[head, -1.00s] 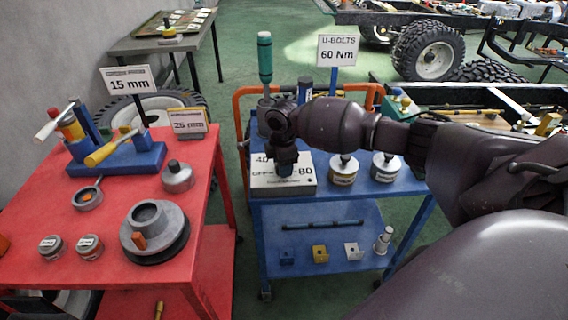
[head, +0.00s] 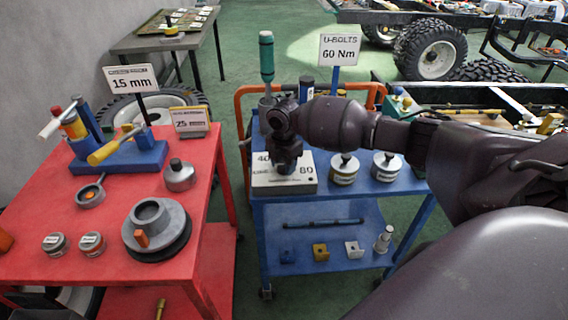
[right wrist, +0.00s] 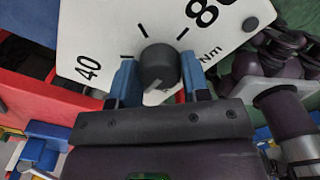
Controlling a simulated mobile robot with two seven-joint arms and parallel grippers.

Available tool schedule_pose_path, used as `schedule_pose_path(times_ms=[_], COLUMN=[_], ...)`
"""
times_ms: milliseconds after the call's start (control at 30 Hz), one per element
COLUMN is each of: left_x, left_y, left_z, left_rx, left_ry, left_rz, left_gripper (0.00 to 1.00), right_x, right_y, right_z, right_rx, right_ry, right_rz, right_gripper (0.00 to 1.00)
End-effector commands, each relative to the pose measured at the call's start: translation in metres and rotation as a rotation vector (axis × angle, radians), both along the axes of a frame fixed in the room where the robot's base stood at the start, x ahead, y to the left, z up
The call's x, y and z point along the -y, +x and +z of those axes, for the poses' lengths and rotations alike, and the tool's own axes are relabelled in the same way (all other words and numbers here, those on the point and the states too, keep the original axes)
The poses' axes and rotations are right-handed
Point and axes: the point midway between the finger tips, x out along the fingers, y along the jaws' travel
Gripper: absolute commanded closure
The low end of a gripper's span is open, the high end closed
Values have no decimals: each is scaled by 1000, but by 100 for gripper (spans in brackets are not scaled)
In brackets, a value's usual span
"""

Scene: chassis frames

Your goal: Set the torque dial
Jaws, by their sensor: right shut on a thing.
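The torque dial is a dark round knob (right wrist: 157,62) on a white plate (right wrist: 100,38), marked 40 and 80 with Nm lettering and short tick lines. A pale line shows on the knob's near side in the right wrist view. The white dial box (head: 305,184) stands on the blue cart's top. My right gripper (right wrist: 158,80) is shut on the knob, one blue finger on each side; in the head view the gripper (head: 289,165) hides the knob. A sign (head: 340,49) behind the cart reads U-BOLTS 60 Nm. My left gripper is not in view.
Two labelled tins (head: 344,169) (head: 385,167) stand right of the box. A green-handled tool (head: 266,56) rises behind it. The red table (head: 50,200) at left holds a blue tool rack (head: 117,157) and several metal parts. Green floor shows between the table and cart.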

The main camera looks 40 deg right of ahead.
Motion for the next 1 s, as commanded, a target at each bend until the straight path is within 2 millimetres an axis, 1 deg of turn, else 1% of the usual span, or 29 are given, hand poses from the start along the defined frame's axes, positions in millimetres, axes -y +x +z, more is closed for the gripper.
schedule_pose_path(times_ms=[300, 333, 400, 500, 800, 867, 1000], left_x=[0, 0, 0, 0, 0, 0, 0], left_y=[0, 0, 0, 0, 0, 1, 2], left_z=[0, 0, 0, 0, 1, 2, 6], left_rx=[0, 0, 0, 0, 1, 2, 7], left_ry=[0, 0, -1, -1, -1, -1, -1], left_rz=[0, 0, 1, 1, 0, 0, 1], left_gripper=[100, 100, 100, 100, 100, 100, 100], right_x=[-2, -2, -1, -1, 0, 0, 0], right_y=[-1, -1, -1, 0, 0, 0, 0], right_z=[-1, -1, -1, -1, 2, 6, 25], right_rx=[-1, -1, -1, -1, 0, 2, 3], right_ry=[2, 2, 1, 1, 0, 0, -1], right_rz=[5, 5, 5, 4, 2, 2, 3], right_gripper=[81, 56, 45, 32, 32, 32, 32])
